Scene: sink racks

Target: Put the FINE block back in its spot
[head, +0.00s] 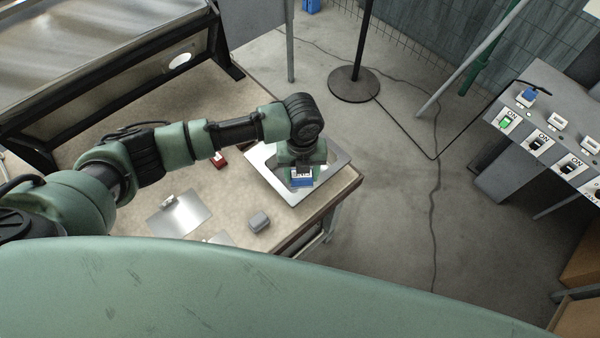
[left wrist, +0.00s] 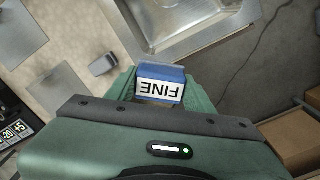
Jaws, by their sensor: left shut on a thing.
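The FINE block (head: 302,182) is blue with a white label. My left gripper (head: 303,172) is shut on it, over the square metal tray (head: 332,160) at the table's right corner. In the left wrist view the FINE block (left wrist: 161,84) sits between the fingers, its label upside down, with the metal tray (left wrist: 165,45) beyond it. I cannot tell whether the block touches the tray. The block's spot cannot be made out. My right gripper is not in view.
A grey block (head: 259,221), a thin metal plate (head: 180,214) and a red block (head: 219,160) lie on the table. A panel with switches (head: 540,140) stands at the right, across open floor. Cardboard boxes (left wrist: 300,135) show in the left wrist view.

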